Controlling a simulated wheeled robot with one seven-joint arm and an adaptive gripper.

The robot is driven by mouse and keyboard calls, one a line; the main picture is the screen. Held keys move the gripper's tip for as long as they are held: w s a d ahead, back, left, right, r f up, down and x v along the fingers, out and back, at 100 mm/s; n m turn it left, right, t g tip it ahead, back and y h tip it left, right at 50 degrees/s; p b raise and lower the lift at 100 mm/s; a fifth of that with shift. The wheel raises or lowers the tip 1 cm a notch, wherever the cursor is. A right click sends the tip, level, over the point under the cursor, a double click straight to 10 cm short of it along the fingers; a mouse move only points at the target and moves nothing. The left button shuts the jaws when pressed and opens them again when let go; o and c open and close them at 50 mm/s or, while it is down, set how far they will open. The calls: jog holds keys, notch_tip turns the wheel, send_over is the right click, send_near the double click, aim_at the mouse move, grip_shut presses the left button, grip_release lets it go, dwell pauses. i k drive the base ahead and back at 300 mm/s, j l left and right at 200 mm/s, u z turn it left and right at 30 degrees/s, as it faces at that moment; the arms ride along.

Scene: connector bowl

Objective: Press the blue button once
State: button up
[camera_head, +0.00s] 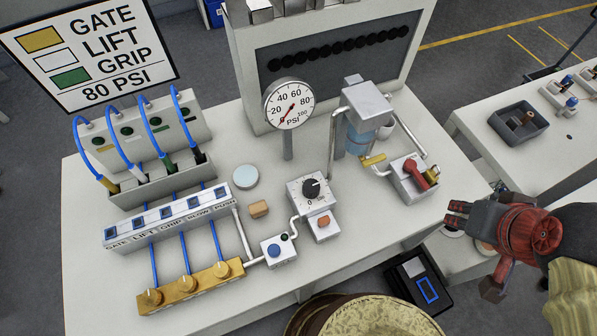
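The blue button (274,250) is a round cap on top of a small white box (281,259) near the front middle of the white table. A small dark green round part sits beside it on the same box. My gripper (455,214) is at the right, off the table's right edge and well apart from the button. Its fingers point left, and nothing shows in them. From this angle I cannot tell whether they are open or shut.
A dial box (309,191) and an orange-red button (323,221) stand right of the blue button. A white pipe and brass valve block (190,287) lie to its left. A pressure gauge (289,104) and a pump unit (362,120) stand behind. The table's front strip is bare.

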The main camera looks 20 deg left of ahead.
aim_at(274, 250)
jog(key=u, duration=2)
jog(key=k+j, duration=0.05)
